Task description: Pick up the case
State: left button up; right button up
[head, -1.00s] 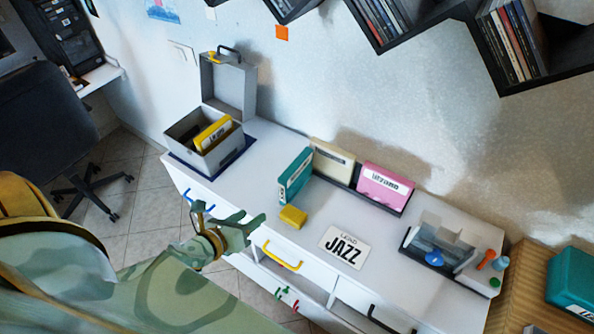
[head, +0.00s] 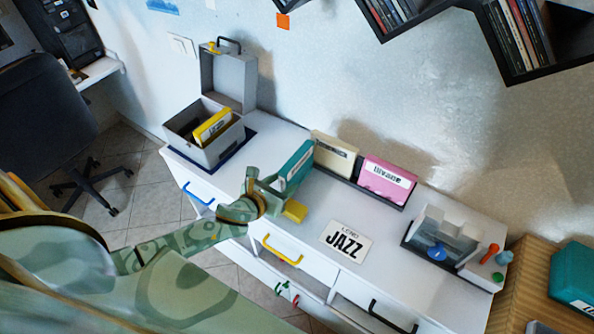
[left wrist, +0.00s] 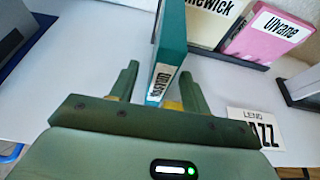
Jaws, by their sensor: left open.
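A teal case (head: 297,164) stands upright on the white cabinet, at the left end of a row with a cream case (head: 333,151) and a pink case (head: 387,180). My left gripper (head: 268,190) is open at the near side of the teal case. My right gripper is not in view.
A grey open box (head: 213,152) with a yellow case stands at left. A JAZZ card (head: 345,241) lies on the cabinet (head: 300,235). A clear holder (head: 440,240) stands at right. Drawer handles stick out in front.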

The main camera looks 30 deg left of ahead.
aim_at(297, 170)
pick_arm(q)
jog(key=x, duration=0.3)
jog(key=shift+w+f, duration=0.15)
jog(key=shift+w, duration=0.15)
grip_shut()
